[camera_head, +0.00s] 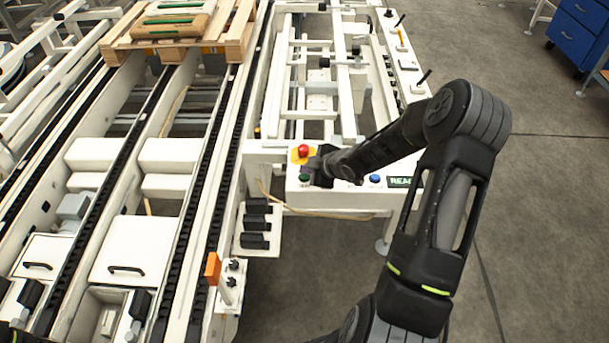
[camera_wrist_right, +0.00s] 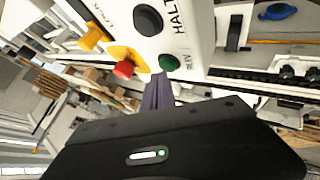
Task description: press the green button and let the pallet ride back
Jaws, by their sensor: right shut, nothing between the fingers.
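The green button (camera_head: 304,177) sits on the white control panel (camera_head: 335,187), at its left front corner; in the right wrist view it is the dark green knob (camera_wrist_right: 168,62). My right gripper (camera_head: 318,168) is at the panel just beside the button. In the right wrist view its fingers (camera_wrist_right: 158,80) are together and empty, with tips close to the green button; I cannot tell whether they touch. The wooden pallet (camera_head: 117,46) stands at the far end of the chain conveyor (camera_head: 190,210) with sacks (camera_head: 172,22) on it. My left gripper does not show.
A red mushroom button (camera_head: 303,150) on a yellow base is close behind the green one. A blue button (camera_head: 375,178) is farther right on the panel. An orange block (camera_head: 212,268) stands by the conveyor's near end. The conveyor between there and the pallet is clear.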

